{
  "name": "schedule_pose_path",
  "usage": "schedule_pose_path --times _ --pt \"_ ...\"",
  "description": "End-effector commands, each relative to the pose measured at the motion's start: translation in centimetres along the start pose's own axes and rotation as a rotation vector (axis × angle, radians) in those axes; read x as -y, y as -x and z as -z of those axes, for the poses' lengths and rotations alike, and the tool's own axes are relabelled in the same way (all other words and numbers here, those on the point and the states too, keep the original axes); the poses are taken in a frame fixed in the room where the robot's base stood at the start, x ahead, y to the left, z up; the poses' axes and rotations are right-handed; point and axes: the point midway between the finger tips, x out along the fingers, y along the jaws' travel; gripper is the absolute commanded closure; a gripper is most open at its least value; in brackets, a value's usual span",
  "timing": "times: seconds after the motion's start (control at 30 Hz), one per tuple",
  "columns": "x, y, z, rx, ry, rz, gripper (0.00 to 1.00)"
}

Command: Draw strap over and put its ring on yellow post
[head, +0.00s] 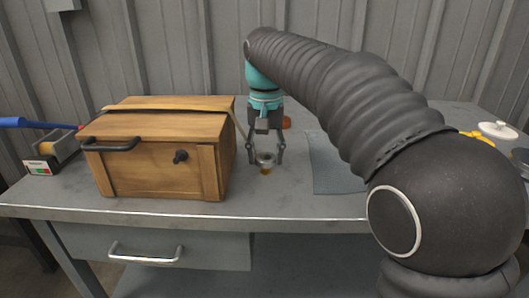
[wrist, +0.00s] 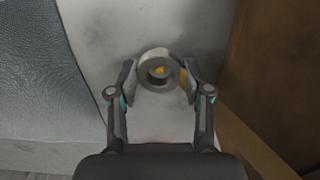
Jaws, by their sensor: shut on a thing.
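The tan strap (head: 160,107) lies over the top of the wooden chest (head: 150,172) and comes down past its right side toward my gripper (head: 265,160). My gripper points down and is shut on the strap's grey metal ring (head: 265,163), with one finger on each side. The ring also shows in the wrist view (wrist: 145,75). The yellow post (head: 265,172) shows just below the ring. In the wrist view the post (wrist: 159,70) shows through the ring's hole, near its middle. I cannot tell whether the ring is above the post's tip or around it.
The chest stands close left of my gripper. A grey mat (head: 335,165) lies to the right. A blue-handled tool (head: 35,123) and a small box (head: 45,160) are at far left. An orange thing (head: 286,122) is behind my gripper. A white lid (head: 498,130) is at far right.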

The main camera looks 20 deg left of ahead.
Motion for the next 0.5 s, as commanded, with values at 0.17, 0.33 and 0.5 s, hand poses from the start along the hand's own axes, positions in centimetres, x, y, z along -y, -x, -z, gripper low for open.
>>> schedule_pose_path --times 0.17,0.33,0.5 --pt "0.0 -0.5 0.0 0.000 0.000 0.000 0.81" --pt "0.0 -0.9 0.0 0.000 0.000 0.000 0.81" --pt "0.0 -1.3 0.0 -0.001 0.000 0.000 0.81"
